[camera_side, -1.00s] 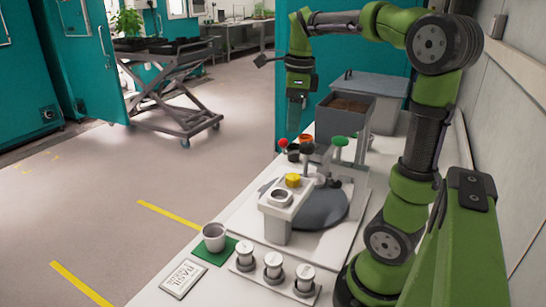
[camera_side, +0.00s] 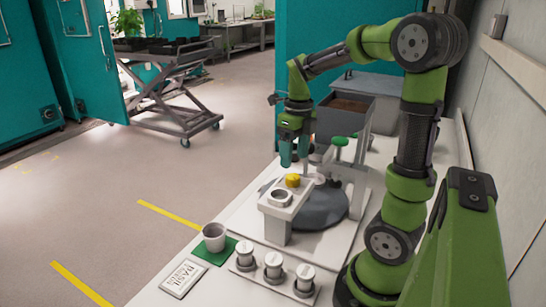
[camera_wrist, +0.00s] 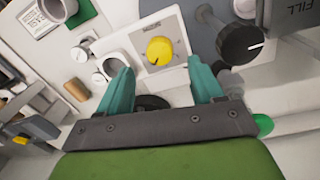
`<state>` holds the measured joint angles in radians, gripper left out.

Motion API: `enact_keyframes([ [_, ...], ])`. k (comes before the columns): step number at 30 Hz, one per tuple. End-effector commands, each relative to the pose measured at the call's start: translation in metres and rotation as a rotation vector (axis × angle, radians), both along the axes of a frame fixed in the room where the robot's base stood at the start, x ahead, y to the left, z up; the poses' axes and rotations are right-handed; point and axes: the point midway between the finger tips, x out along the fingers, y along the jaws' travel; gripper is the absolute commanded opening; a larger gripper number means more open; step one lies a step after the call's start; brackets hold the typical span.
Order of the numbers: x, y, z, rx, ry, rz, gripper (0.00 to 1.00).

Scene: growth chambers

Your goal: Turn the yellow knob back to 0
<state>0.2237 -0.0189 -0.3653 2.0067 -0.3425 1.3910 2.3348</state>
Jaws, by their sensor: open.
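The yellow knob (camera_side: 292,180) sits on top of the white station beside a round cup holder. In the wrist view the yellow knob (camera_wrist: 159,51) shows a dark pointer line on its face, toward its lower part. A marked plate lies under it; I cannot read the marks. My gripper (camera_side: 293,163) points down just behind the knob in the side view. In the wrist view my gripper (camera_wrist: 160,72) has two teal fingers spread apart, with the knob beyond and between their tips. The fingers look apart from the knob.
A black knob (camera_wrist: 241,43) stands to the right in the wrist view. A grey hopper (camera_side: 340,119) of soil and a green knob (camera_side: 340,141) stand close behind the station.

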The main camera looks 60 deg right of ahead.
Motion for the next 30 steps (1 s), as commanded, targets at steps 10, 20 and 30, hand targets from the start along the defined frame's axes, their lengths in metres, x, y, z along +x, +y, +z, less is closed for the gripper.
enact_keyframes([
  [10,0.001,0.003,-0.049,0.001,0.001,0.002,0.66],
  [20,0.001,0.003,-0.054,0.000,0.000,0.002,0.66],
  [30,0.001,0.003,-0.054,0.000,-0.001,0.002,0.20],
])
